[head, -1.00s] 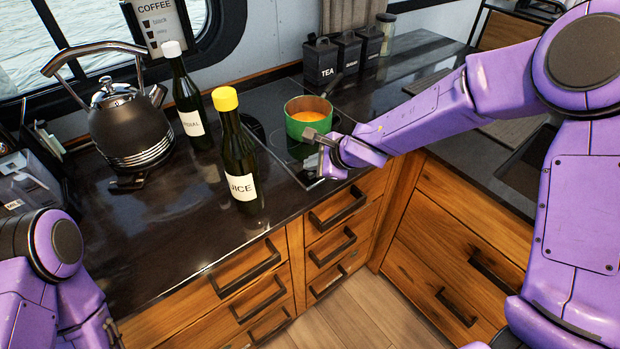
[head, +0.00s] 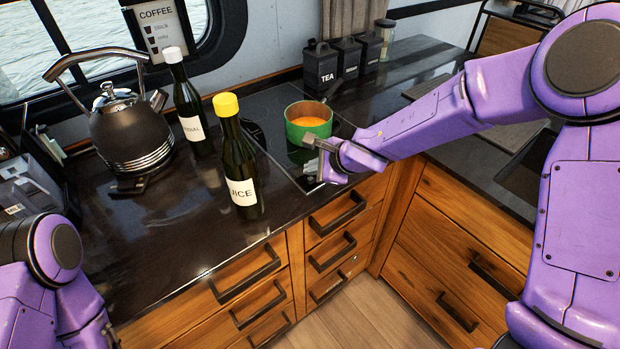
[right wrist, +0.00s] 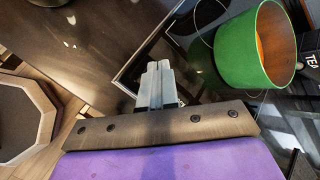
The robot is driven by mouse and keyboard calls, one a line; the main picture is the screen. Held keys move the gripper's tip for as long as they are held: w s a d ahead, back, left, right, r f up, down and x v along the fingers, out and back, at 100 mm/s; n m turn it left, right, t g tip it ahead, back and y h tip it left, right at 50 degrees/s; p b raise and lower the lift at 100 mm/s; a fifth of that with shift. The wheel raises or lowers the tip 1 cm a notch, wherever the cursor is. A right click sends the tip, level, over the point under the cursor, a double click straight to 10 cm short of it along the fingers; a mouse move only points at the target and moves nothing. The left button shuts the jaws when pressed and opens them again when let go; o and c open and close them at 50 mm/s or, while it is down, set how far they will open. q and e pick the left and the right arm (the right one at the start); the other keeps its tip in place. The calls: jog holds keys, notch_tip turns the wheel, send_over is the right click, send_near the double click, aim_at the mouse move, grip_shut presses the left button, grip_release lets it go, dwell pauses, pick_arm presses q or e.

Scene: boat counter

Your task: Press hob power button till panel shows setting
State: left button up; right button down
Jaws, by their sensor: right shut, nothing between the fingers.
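The black glass hob (head: 270,109) is set into the dark counter, with a thin metal edge along its front. It also shows in the right wrist view (right wrist: 202,75). A green pot (head: 309,129) with orange contents stands on it; the pot also shows in the right wrist view (right wrist: 243,55). My right gripper (head: 312,140) is shut and empty at the hob's front, just before the pot. Its closed fingertips (right wrist: 158,68) are near the hob's front corner; I cannot tell whether they touch the glass. The power button and any lit setting cannot be made out. My left gripper is out of view.
A yellow-capped juice bottle (head: 238,160) and a white-capped bottle (head: 188,108) stand left of the hob. A kettle (head: 131,135) is further left. Dark canisters (head: 320,66) stand behind the pot. Wooden drawers (head: 335,245) lie below the counter edge.

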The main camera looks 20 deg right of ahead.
aim_at(313, 181)
dwell(0.8)
jog(key=shift+f+b, duration=0.45)
jog(key=shift+b, duration=0.25)
jog(key=shift+f+b, duration=0.4)
jog(key=shift+b, duration=0.15)
dwell(0.4)
dwell(0.3)
jog(key=shift+r+p, duration=0.6)
jog(key=shift+r, duration=0.25)
jog(key=shift+r, duration=0.1)
notch_tip(313, 181, up, 5)
jog(key=p, duration=0.4)
jog(key=shift+p, duration=0.3)
